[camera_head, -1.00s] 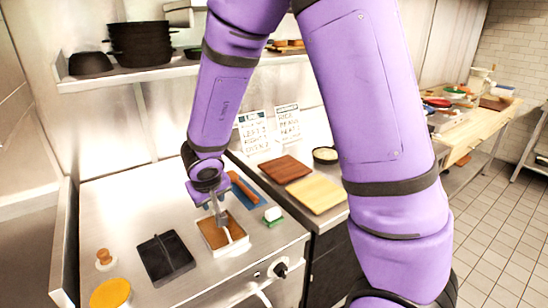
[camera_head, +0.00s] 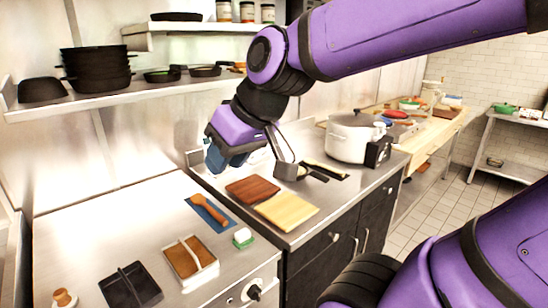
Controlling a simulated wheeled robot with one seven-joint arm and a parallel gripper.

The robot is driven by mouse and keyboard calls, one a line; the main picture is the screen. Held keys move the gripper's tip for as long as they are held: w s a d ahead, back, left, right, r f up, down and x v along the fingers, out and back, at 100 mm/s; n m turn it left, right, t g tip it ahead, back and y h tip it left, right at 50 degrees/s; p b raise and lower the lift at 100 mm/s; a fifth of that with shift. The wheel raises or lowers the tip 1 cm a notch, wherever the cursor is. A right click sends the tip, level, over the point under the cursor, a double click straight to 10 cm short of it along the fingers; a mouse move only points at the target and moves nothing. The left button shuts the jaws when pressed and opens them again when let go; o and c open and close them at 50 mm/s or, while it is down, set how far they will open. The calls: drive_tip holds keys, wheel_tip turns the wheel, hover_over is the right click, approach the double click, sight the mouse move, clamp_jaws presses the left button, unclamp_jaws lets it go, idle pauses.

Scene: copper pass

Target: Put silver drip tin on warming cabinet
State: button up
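I cannot pick out the silver drip tin for certain. A pale-rimmed, two-part tin (camera_head: 212,268) with brown contents sits on the steel cabinet top (camera_head: 110,215), beside a black two-part tin (camera_head: 130,287). My gripper (camera_head: 285,158) is raised over the back of the dark-fronted counter, behind the brown board. Grey and dark parts show at its end. I cannot tell whether these are only fingers or include something held. Which unit is the warming cabinet is not clear from the pictures.
A brown board (camera_head: 252,189) and a yellow board (camera_head: 287,211) lie on the counter. A white pot (camera_head: 350,140) stands at its right. A wooden-handled tool (camera_head: 209,209) lies on a blue mat, near a green-and-white block (camera_head: 243,238). Black pans (camera_head: 97,70) fill the shelf.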

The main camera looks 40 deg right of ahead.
drive_tip(key=s+d+m+h, duration=0.1)
drive_tip(key=s+d+h, duration=0.1)
drive_tip(key=s+d, duration=0.2)
drive_tip(key=shift+s+d+r+m+g+h, duration=0.2)
drive_tip(key=shift+s+d+m+g+h, duration=0.15)
drive_tip(key=shift+s, duration=0.75)
